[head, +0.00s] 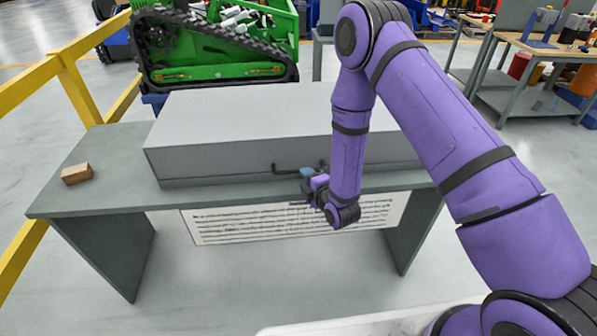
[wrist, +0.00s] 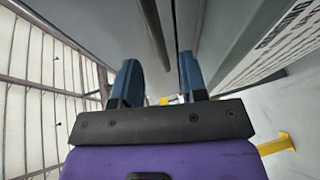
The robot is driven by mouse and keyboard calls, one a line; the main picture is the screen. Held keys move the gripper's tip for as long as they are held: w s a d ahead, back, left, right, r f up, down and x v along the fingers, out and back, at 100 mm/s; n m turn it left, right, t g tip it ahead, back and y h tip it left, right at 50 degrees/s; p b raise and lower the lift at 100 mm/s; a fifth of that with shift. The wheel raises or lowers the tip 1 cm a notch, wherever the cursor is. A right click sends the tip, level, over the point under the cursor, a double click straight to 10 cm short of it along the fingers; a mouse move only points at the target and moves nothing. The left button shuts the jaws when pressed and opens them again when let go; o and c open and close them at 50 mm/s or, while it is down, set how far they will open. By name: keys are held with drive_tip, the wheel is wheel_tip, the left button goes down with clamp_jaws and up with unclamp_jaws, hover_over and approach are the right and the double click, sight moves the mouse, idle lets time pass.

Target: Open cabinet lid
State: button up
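A long grey cabinet (head: 215,163) with a flat lid (head: 240,110) lies on the table, and its lid looks closed. A dark bar handle (head: 290,171) sticks out from its front face, partly hidden behind my gripper. My gripper (head: 306,173) is at the right part of the handle, in front of the cabinet. In the wrist view, its two blue fingers (wrist: 160,78) stand apart, and the dark handle bar (wrist: 152,35) runs into the space between them. I cannot tell whether either finger touches the bar.
The cabinet rests on a grey-green table (head: 110,150) with a small brown block (head: 76,173) at the left. A printed sign (head: 240,222) hangs under the front edge. A yellow rail (head: 75,85) is at left, and a green tracked carrier (head: 215,55) stands behind.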

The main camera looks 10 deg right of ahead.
drive_tip(key=shift+x, duration=2.7)
drive_tip(key=shift+c, duration=0.2)
clamp_jaws()
